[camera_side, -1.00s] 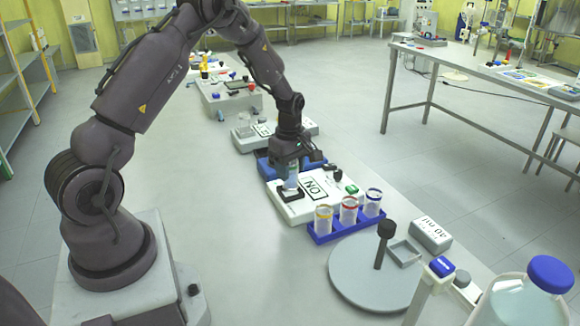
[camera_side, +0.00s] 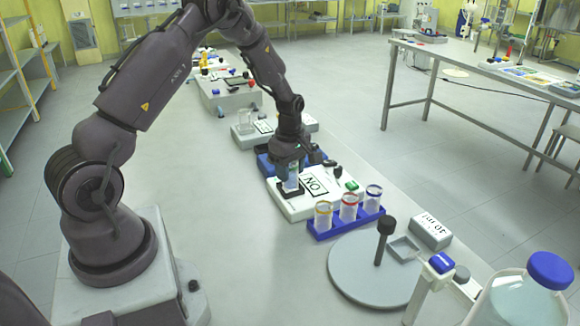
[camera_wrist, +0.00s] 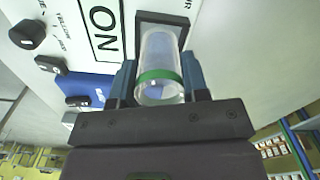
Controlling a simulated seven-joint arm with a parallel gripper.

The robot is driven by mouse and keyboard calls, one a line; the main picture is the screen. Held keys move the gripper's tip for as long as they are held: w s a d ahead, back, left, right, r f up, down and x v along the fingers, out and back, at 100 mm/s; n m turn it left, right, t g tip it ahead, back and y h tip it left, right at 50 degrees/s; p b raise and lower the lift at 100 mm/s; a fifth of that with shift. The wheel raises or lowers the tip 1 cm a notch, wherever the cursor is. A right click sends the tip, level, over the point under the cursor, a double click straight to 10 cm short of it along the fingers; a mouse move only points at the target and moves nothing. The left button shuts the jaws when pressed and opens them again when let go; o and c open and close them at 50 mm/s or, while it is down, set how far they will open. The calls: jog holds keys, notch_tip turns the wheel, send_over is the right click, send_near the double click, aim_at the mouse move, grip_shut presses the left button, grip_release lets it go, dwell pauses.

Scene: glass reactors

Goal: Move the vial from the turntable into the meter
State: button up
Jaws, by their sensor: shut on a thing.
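The vial (camera_wrist: 160,62) is clear with a green band near its gripped end. My gripper (camera_wrist: 160,88) is shut on it, one blue finger on each side. In the side view the vial (camera_side: 292,178) is upright at the black square holder of the meter (camera_side: 328,192), a white box with a black-framed label. In the wrist view its far end lies within the outline of the holder (camera_wrist: 184,22). I cannot tell how deep it sits. The turntable (camera_side: 350,275), a grey disc with a black-knobbed post and a square frame, holds no visible vial.
A blue rack (camera_side: 322,234) with three ring-marked tubes stands between the meter and the turntable. A grey labelled box (camera_side: 430,232) stands behind the turntable. A blue device (camera_side: 266,166) is just beyond the meter. The bench left of the meter is clear.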

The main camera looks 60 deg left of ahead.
jog(key=shift+f, duration=0.45)
dwell(0.5)
jog(key=o, duration=1.3)
jog(key=shift+c, duration=0.2)
jog(key=shift+r, duration=3.5)
